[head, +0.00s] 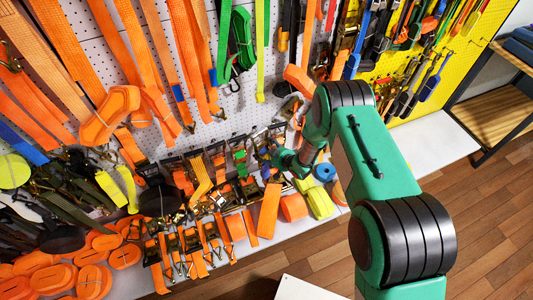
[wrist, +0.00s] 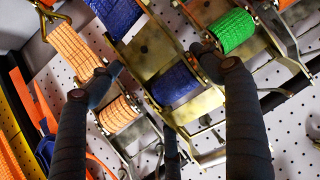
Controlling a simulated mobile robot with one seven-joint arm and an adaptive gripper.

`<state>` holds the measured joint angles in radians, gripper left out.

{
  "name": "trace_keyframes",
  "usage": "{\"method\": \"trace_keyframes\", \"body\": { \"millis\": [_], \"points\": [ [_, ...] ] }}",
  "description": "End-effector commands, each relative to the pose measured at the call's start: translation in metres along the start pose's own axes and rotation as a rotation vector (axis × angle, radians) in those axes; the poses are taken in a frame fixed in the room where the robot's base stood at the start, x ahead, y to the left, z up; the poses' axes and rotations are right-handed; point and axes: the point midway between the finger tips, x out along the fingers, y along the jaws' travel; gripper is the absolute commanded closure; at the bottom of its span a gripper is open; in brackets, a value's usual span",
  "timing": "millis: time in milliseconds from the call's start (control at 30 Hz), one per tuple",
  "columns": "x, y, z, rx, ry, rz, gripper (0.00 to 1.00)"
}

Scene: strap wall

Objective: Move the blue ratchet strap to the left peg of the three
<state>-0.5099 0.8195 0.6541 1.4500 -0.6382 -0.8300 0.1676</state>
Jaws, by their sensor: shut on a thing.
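The blue ratchet strap (wrist: 175,84) has a metal ratchet frame with a spool of blue webbing. In the wrist view it sits between the two dark fingers of my gripper (wrist: 160,68), which is shut on it. An orange-spooled ratchet (wrist: 118,113) is close beside the left finger. A green-spooled ratchet (wrist: 232,30) is at the right fingertip; I cannot tell whether they touch. In the head view my gripper (head: 282,156) is at the row of ratchets low on the wall, partly hidden by my arm. The three pegs cannot be made out.
Ratchets with orange webbing (head: 218,160) crowd the wall to the left of my gripper. A blue roll (head: 325,172) and a yellow-green bundle (head: 320,203) lie on the ledge below. Orange straps hang above. A wooden shelf unit (head: 497,110) stands at the right.

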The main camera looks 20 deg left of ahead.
Motion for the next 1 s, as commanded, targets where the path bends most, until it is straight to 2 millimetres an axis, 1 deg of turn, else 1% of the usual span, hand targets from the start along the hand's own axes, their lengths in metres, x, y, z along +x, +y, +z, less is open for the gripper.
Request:
{"method": "trace_keyframes", "body": {
  "millis": [33,200,600,1000],
  "points": [
    [0.002,0.001,-0.004,-0.002,0.005,0.001,0.79],
    [0.008,0.003,-0.007,-0.002,0.005,0.001,0.79],
    [0.021,0.006,-0.004,-0.001,0.005,0.001,0.79],
    [0.025,0.007,-0.003,-0.002,0.004,0.001,0.79]
  ]
}}
